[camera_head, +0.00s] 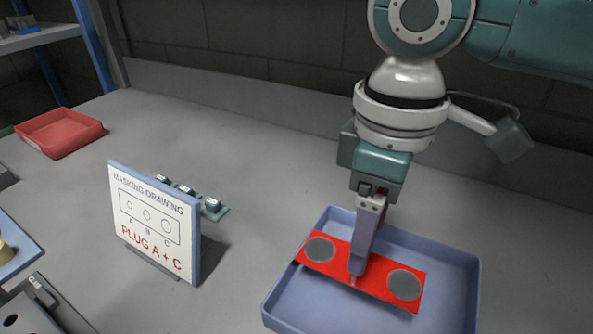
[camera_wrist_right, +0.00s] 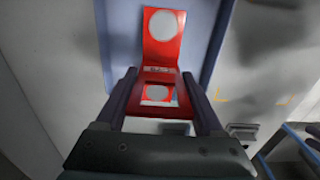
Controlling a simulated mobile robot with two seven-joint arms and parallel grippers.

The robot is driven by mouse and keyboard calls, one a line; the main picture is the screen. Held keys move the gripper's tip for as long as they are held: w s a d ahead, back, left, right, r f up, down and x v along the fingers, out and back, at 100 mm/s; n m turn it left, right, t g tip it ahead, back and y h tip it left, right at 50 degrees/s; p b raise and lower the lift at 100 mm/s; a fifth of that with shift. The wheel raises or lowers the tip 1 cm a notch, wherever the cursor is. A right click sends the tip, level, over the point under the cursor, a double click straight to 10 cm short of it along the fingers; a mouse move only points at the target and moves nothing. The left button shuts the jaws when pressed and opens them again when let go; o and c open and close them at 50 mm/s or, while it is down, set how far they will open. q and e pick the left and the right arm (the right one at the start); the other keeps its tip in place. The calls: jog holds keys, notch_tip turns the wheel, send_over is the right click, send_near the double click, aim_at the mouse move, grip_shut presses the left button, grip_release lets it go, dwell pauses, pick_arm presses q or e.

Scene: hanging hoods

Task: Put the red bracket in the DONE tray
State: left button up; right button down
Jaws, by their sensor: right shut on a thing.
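The red bracket (camera_head: 377,281) is a flat red strip with a grey round disc near each end. My right gripper (camera_head: 357,276) is shut on its middle, from above. The bracket is over the blue tray (camera_head: 453,262), slightly tilted in the picture; I cannot tell whether it touches the tray floor. No DONE label shows on this tray. In the right wrist view the bracket (camera_wrist_right: 160,50) lies between the fingers (camera_wrist_right: 160,86), with the blue tray (camera_wrist_right: 213,40) behind it. My left gripper is not in view.
A white sign (camera_head: 155,222) reading "MASKING DRAWING, PLUG A + C" stands left of the tray. Behind it is a small teal rack (camera_head: 218,212) with metal plugs. A red tray (camera_head: 58,132) is at the far left.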

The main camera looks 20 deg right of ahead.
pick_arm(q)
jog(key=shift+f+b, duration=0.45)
pick_arm(e)
notch_tip(320, 180, down, 4)
jog(key=shift+f, duration=0.15)
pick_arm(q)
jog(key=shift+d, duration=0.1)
pick_arm(e)
jog(key=shift+f, duration=0.1)
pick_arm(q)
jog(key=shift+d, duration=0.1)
pick_arm(e)
jog(key=shift+f, duration=0.15)
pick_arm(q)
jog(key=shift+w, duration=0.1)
pick_arm(e)
grip_release()
